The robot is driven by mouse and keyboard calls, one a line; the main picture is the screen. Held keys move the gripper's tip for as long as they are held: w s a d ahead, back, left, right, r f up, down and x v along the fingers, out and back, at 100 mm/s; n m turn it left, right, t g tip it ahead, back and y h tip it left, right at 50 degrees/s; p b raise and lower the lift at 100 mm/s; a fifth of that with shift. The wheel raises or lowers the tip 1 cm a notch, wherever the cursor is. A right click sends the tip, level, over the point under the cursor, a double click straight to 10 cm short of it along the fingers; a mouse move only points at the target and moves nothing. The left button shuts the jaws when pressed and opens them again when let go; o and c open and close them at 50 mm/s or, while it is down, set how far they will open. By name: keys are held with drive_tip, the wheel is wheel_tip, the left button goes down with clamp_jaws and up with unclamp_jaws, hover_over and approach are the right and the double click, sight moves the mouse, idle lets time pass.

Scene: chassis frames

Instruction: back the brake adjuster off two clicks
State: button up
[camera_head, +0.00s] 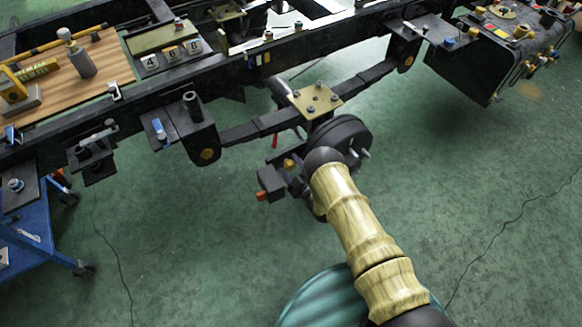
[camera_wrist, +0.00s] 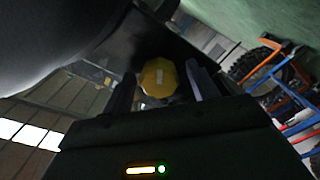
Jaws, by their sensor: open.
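The brake adjuster seems to be the yellow, many-sided head with a pale mark in the wrist view (camera_wrist: 158,78). My gripper (camera_wrist: 160,85) is open, with one dark finger on each side of this yellow head. I cannot tell whether either finger touches it. A small yellow part (camera_head: 289,164) shows just left of my arm's end.
A leaf spring (camera_head: 262,124) with a brass plate (camera_head: 315,100) lies above the drum. The chassis rail (camera_head: 235,72) crosses behind. A wooden board (camera_head: 104,70) with tools rests at upper left. A blue cart (camera_head: 38,235) stands at lower left. Green floor is open at right.

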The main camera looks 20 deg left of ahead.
drive_tip(key=p+v, duration=0.6)
drive_tip(key=v, duration=1.1)
drive_tip(key=shift+s, duration=0.15)
